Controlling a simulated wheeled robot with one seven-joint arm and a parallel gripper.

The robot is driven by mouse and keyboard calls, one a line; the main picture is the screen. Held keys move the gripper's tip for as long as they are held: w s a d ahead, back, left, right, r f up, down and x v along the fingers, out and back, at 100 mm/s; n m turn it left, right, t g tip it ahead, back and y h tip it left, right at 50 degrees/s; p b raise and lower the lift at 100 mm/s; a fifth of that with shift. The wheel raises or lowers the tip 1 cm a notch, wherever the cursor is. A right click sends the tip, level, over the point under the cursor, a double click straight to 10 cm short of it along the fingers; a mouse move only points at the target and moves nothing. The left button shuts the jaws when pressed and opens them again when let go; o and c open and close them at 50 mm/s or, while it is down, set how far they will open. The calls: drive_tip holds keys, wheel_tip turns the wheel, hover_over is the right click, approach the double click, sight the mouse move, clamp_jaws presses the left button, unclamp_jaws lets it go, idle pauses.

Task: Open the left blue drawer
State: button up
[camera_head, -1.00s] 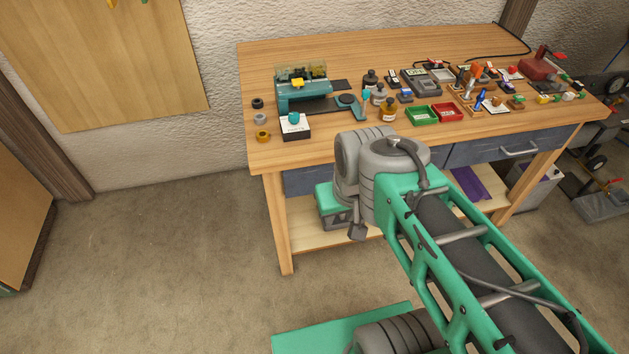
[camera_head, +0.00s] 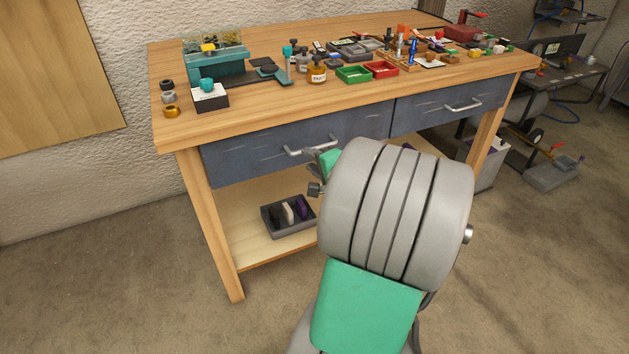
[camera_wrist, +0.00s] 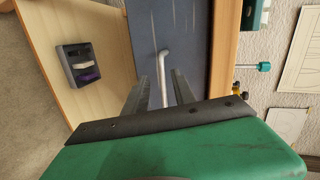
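The left blue drawer (camera_head: 262,150) is set under the front edge of the wooden workbench and looks closed. Its silver bar handle (camera_head: 305,150) is partly hidden by my arm in the head view. In the wrist view the drawer front (camera_wrist: 183,32) is turned sideways and the handle (camera_wrist: 164,62) runs down the picture. My gripper (camera_wrist: 162,84) is open, with its two dark fingers apart, one on each side of the handle. I see no finger pressed against the bar. The handle's lower end is hidden behind my gripper's body.
A second blue drawer (camera_head: 445,108) with its own handle is on the right, closed. A grey tray (camera_head: 268,222) with small items is on the lower shelf (camera_head: 245,250). Tools, bottles and green and red bins (camera_head: 353,75) crowd the bench top (camera_head: 240,112). The floor at left is clear.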

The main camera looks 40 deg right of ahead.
drive_tip(key=w+d, duration=0.1)
drive_tip(key=d, duration=0.1)
drive_tip(key=w+d+f+m+h+b, duration=0.1)
drive_tip(key=w+d, duration=0.1)
drive_tip(key=w+d+m, duration=0.1)
drive_tip(key=w+d, duration=0.1)
drive_tip(key=shift+w+f+t+b, duration=0.25)
drive_tip(key=shift+f+t+b, duration=0.05)
drive_tip(key=shift+f, duration=0.1)
drive_tip(key=shift+c, duration=0.3)
clamp_jaws()
idle(0.8)
